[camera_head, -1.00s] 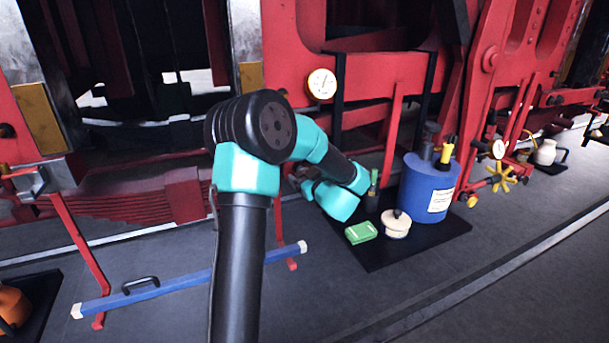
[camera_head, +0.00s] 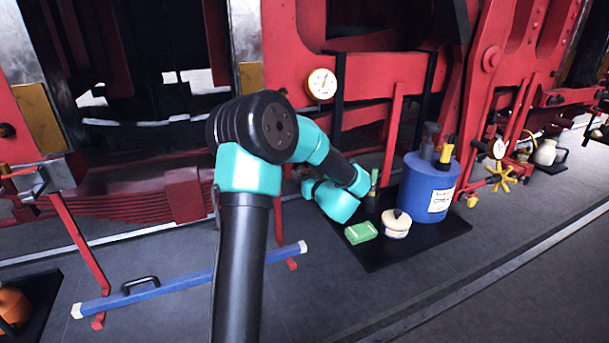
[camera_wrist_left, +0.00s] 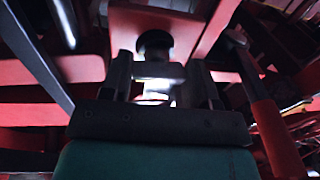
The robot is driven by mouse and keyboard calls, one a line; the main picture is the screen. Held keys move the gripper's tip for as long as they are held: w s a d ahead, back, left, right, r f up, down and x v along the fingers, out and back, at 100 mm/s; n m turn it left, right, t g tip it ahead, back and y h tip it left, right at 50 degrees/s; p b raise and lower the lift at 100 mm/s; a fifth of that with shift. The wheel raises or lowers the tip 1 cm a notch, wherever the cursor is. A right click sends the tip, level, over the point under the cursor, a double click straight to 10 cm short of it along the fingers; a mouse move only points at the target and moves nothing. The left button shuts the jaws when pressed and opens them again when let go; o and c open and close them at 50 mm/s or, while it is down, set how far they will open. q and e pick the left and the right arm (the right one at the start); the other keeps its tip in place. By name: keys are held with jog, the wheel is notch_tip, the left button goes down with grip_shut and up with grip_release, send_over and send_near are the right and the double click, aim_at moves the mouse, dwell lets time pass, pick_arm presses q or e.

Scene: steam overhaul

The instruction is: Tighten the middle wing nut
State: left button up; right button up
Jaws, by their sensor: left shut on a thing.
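My left gripper (camera_wrist_left: 160,78) shows in the left wrist view, with its two dark fingers on either side of a pale metal piece (camera_wrist_left: 156,70), which looks like the wing nut. It is shut on this piece, in front of a red frame part with a dark round hole (camera_wrist_left: 155,44). Which wing nut it is, I cannot tell. In the head view my left arm reaches to the red frame (camera_head: 284,60), and the arm's own links hide most of the gripper and the nut. My right gripper is in neither view.
A black mat (camera_head: 395,258) on the floor holds a blue drum (camera_head: 425,190), a cream pot (camera_head: 396,224) and a green block (camera_head: 361,233). A blue bar (camera_head: 180,283) lies at the lower left. A gauge (camera_head: 321,84) sits on the red frame. The floor at right front is clear.

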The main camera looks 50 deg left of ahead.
pick_arm(q)
jog(key=shift+m, duration=0.3)
jog(key=o, duration=0.9)
jog(key=shift+o, duration=0.2)
jog(key=s+d, duration=0.3)
jog(key=d, duration=1.4)
jog(key=shift+f, duration=0.35)
jog(key=shift+w+d, duration=0.1)
